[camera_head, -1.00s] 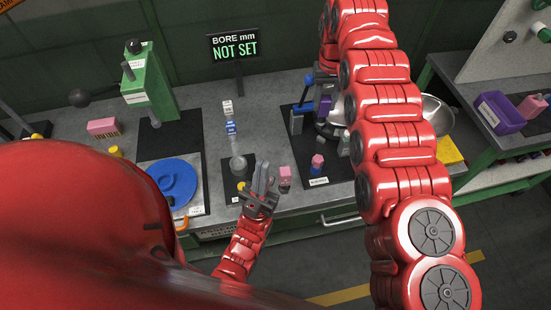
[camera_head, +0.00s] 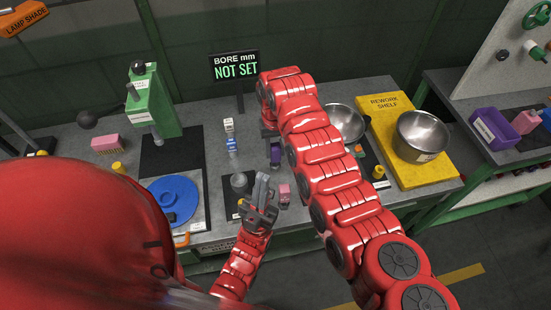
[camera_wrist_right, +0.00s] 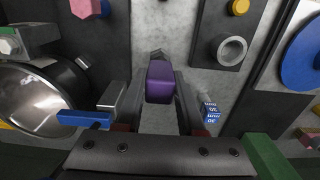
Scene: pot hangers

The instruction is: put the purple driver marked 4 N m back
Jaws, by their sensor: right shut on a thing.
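The purple driver (camera_wrist_right: 160,82) is between the two fingers of my right gripper (camera_wrist_right: 158,98), which is shut on it. Its purple handle points up towards the camera in the right wrist view; no marking on it is readable. In the head view the purple driver (camera_head: 275,154) shows just left of my right arm, above the grey bench. My left gripper (camera_head: 265,193) is low over the bench's front edge, beside a pink block (camera_head: 284,192). Its fingers look close together, and I cannot tell if they are open. The driver's lower end is hidden.
A black mat with a grey ring (camera_wrist_right: 232,50) and a blue disc (camera_wrist_right: 302,55) lie right in the wrist view. A steel bowl (camera_wrist_right: 40,110) and blue-handled tool (camera_wrist_right: 84,118) are left. A yellow rework shelf (camera_head: 397,110) stands right. A sign (camera_head: 235,66) reads NOT SET.

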